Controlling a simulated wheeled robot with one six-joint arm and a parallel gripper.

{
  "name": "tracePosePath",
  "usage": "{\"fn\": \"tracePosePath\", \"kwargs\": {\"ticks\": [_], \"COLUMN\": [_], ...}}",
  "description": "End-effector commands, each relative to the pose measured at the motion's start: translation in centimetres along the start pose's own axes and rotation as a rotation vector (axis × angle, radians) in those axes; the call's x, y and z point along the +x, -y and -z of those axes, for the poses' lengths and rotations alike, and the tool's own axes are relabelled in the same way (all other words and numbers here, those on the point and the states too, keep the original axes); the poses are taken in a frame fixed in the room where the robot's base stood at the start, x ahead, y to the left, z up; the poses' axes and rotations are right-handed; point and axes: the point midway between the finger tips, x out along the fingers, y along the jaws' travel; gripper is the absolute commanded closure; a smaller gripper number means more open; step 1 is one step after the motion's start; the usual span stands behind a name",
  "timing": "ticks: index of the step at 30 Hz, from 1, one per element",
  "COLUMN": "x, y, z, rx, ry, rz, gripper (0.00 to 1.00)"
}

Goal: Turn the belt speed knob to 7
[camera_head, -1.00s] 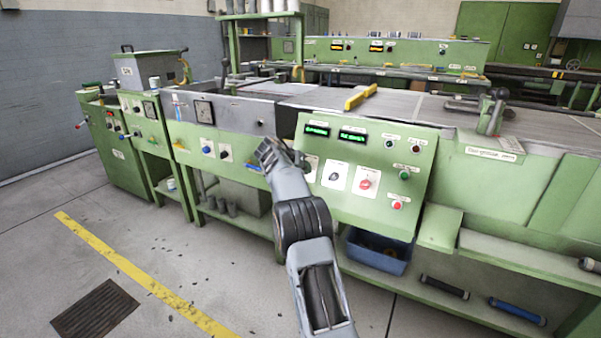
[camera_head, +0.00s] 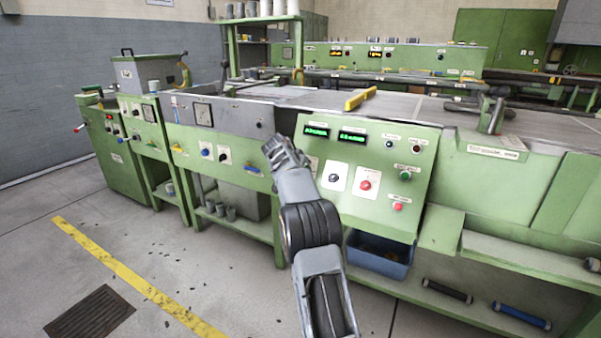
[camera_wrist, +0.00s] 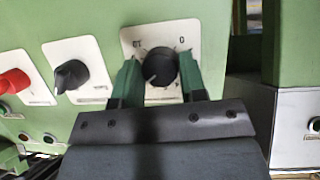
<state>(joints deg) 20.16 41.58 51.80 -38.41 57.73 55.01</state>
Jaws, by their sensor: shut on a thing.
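A round black knob (camera_wrist: 160,66) on a white plate (camera_wrist: 132,40) sits between the two green fingers of my gripper (camera_wrist: 159,74) in the wrist view. The fingers are shut on its sides. A pale mark shows near the knob's lower left rim, but the scale around it is too blurred to read for sure. In the head view, my gripper (camera_head: 285,153) reaches the left edge of the sloped green panel (camera_head: 400,224) and hides this knob. Two lit green displays (camera_head: 316,130) sit above; their text is not readable.
Beside the held knob are another black knob (camera_wrist: 70,75) and a red knob (camera_wrist: 13,82) on white plates. The panel also has a green button (camera_head: 405,175) and a red button (camera_head: 398,207). A blue bin (camera_head: 380,258) stands below the panel.

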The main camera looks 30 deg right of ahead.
Motion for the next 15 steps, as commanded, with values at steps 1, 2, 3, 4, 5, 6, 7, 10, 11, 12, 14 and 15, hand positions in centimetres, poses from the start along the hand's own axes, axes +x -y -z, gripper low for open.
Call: {"fn": "tracePosePath", "kwargs": {"ticks": [1,2,3,4,5,6,7,10,11,12,14,15], "x": [0.41,0.41,0.41,0.42,0.42,0.42,0.42,0.42,0.4,0.36,0.29,0.23], "y": [-0.36,-0.36,-0.36,-0.36,-0.36,-0.35,-0.35,-0.35,-0.33,-0.3,-0.21,-0.13], "z": [-0.29,-0.29,-0.29,-0.3,-0.3,-0.3,-0.31,-0.31,-0.29,-0.27,-0.26,-0.26], "rx": [0.0,0.0,-0.001,-0.001,-0.001,-0.001,-0.001,-0.001,-0.001,-0.002,-0.002,-0.003], "ry": [0.01,0.01,0.01,0.01,0.01,0.01,0.01,0.01,0.01,0.009,0.008,0.007], "rz": [-0.013,-0.013,-0.013,-0.013,-0.013,-0.013,-0.013,-0.014,-0.013,-0.012,-0.01,-0.008], "gripper": [0.85,0.85,0.85,0.85,0.85,0.85,0.85,0.57,0.54,0.5,0.44,0.41]}}
